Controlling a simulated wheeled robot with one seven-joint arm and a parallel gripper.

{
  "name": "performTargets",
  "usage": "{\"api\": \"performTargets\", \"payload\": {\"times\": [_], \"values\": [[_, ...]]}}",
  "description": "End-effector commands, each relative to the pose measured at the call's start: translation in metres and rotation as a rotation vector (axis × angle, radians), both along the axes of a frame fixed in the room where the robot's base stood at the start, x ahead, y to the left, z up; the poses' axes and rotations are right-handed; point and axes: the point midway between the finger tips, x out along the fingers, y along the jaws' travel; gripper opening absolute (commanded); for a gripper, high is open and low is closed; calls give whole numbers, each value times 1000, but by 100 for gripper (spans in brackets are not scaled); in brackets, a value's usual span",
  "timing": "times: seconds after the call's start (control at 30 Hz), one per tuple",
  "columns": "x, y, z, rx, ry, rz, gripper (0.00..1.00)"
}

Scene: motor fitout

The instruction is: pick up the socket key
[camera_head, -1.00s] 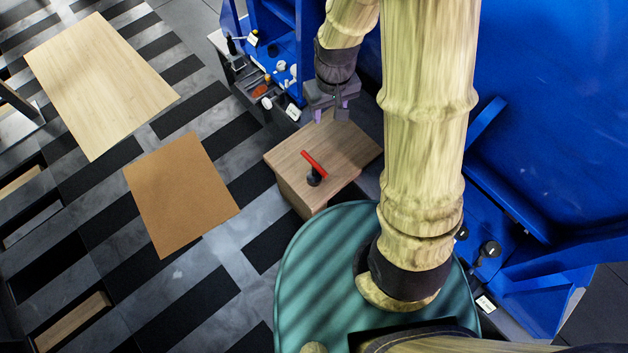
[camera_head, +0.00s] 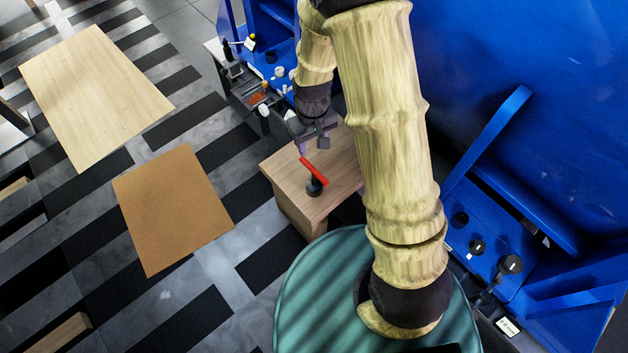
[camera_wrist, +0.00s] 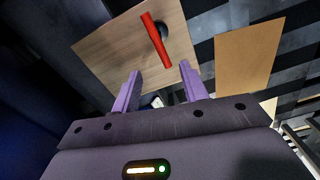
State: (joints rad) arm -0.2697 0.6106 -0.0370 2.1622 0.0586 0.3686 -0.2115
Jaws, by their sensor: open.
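The socket key (camera_head: 314,173) has a red bar handle on top of a dark round base. It stands on a small wooden-topped table (camera_head: 286,183), near its front left edge. In the wrist view the red handle (camera_wrist: 156,40) lies beyond the fingertips, over its dark base. My gripper (camera_head: 313,144) is just behind the socket key in the head view. Its two purple fingers (camera_wrist: 161,85) are apart with nothing between them. The handle appears clear of the fingers, but the exact gap is hard to tell.
A shelf with small parts (camera_head: 255,92) lies behind the wooden table. A brown board (camera_head: 172,210) and a pale board (camera_head: 97,95) are at the left. Striped floor surrounds them.

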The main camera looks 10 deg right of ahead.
Motion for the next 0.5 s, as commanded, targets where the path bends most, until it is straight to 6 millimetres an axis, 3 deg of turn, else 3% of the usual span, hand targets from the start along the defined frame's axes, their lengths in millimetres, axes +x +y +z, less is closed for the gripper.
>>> {"api": "performTargets", "payload": {"times": [0.5], "values": [[-1,-1,-96,-1,5,-1,44]]}}
